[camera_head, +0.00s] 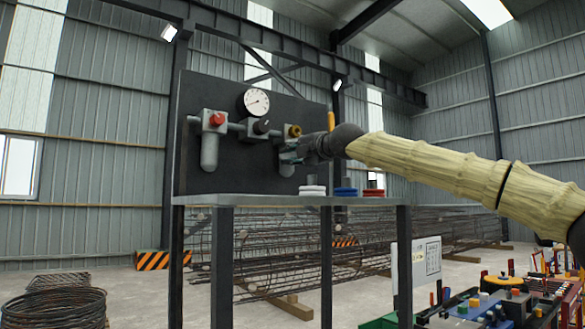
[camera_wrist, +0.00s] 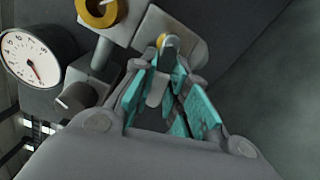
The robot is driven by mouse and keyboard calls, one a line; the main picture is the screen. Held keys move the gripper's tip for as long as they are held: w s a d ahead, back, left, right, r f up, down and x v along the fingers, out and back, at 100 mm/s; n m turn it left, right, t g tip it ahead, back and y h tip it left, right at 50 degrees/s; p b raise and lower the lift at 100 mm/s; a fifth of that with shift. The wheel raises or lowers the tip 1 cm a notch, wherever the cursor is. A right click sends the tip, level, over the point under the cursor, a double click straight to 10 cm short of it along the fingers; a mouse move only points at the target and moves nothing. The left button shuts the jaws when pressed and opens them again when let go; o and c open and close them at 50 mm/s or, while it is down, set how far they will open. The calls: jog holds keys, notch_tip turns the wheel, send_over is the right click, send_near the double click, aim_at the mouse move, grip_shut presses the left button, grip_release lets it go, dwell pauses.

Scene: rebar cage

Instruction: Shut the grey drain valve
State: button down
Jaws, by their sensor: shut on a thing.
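The grey drain valve (camera_wrist: 157,90) shows in the wrist view as a small grey handle with a brass-yellow bit behind its top end. My gripper (camera_wrist: 165,75), with teal finger pads, is closed around it, one finger on each side. In the head view my gripper (camera_head: 289,153) is in front of the right-hand unit on the dark panel, under a yellow-ringed knob (camera_head: 293,131). There it hides the valve and most of that unit. The fingers cover part of the valve, so its exact turn is hard to tell.
The panel (camera_head: 232,168) carries a pressure gauge (camera_head: 257,102), a red-knobbed unit (camera_head: 214,119), a dark knob (camera_head: 262,127) and an upright orange handle (camera_head: 331,121). White, blue and red stacked pieces lie on the shelf (camera_head: 260,199) below. Rebar cages (camera_head: 270,255) stand behind.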

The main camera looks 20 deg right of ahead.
jog(key=shift+r+m+b, duration=0.2)
jog(key=shift+m+b, duration=0.3)
jog(key=shift+m, duration=0.2)
jog(key=shift+r+m+b, duration=0.2)
jog(key=shift+m+b, duration=0.3)
jog(key=shift+m, duration=0.2)
jog(key=c, duration=1.4)
grip_release()
jog(key=shift+d, duration=0.15)
